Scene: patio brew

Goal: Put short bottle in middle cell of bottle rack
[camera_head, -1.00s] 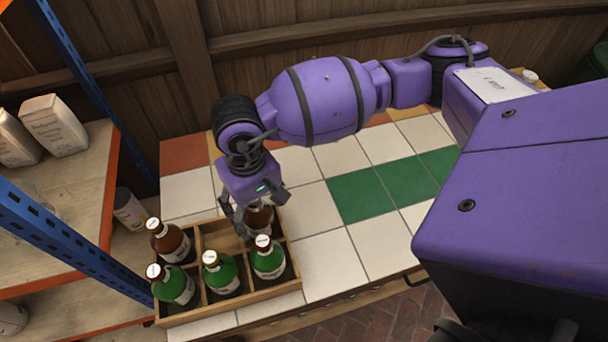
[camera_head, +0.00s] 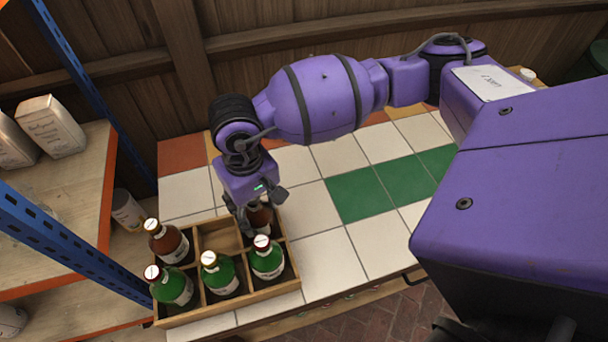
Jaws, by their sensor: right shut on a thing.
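The wooden bottle rack (camera_head: 232,308) stands on the tiled counter, with two rows of three cells. My right gripper (camera_head: 247,222) points down at the back right cell and is shut on a brown bottle (camera_head: 261,218), which is partly hidden by the gripper and sits low at that cell. The back middle cell (camera_head: 220,236) looks empty. Another brown bottle (camera_head: 168,245) stands in the back left cell. Green bottles stand in the front left (camera_head: 171,287), front middle (camera_head: 220,275) and front right (camera_head: 267,260) cells. My left gripper is not in view.
A blue-framed shelf (camera_head: 75,225) with white bags (camera_head: 50,127) stands close on the left. A can (camera_head: 127,210) stands between shelf and rack. A wooden wall runs behind. The tiled counter (camera_head: 330,265) right of the rack is clear.

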